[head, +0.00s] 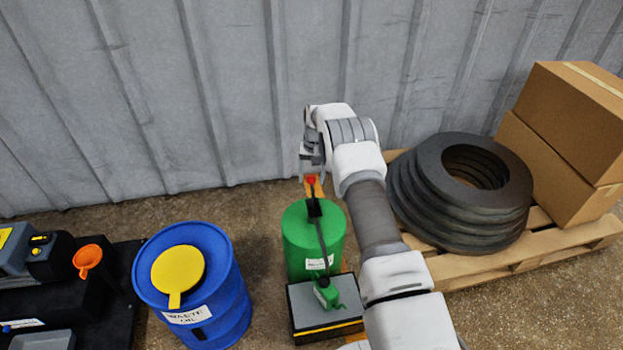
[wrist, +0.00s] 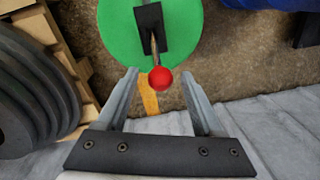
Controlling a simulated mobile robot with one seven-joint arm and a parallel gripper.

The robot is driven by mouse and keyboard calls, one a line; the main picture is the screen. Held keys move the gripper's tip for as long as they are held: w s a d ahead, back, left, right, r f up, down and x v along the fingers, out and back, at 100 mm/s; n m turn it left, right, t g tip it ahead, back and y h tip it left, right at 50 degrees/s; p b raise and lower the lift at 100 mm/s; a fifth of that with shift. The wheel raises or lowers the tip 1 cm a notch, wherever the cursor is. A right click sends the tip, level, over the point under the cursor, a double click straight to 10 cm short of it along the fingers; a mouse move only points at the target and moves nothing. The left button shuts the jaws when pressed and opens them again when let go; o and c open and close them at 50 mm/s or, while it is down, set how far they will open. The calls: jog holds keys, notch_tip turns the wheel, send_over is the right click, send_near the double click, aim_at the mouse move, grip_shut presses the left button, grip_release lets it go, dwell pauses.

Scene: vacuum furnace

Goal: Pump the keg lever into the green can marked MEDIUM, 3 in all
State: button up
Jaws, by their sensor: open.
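The green keg (head: 298,240) stands on the floor at the centre, with a black pump head on top. Its lever ends in a red ball knob (head: 311,180), which also shows in the wrist view (wrist: 160,79). My gripper (head: 312,166) is just above the knob. In the wrist view its open fingers (wrist: 158,76) lie either side of the knob, with gaps; whether the knob is at fingertip depth I cannot tell. A small green can (head: 327,294) sits on a grey-topped stand (head: 349,289) in front of the keg, below a dark spout. No MEDIUM marking is readable.
A blue waste-oil drum (head: 220,295) with a yellow funnel (head: 178,270) stands left. Further left is a dark bench with an orange funnel (head: 88,258). Right, a pallet (head: 470,268) bears black rings (head: 420,205) and cardboard boxes (head: 575,115). A corrugated wall (head: 240,90) is behind.

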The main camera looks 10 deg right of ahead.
grip_shut()
dwell(0.4)
dwell(1.1)
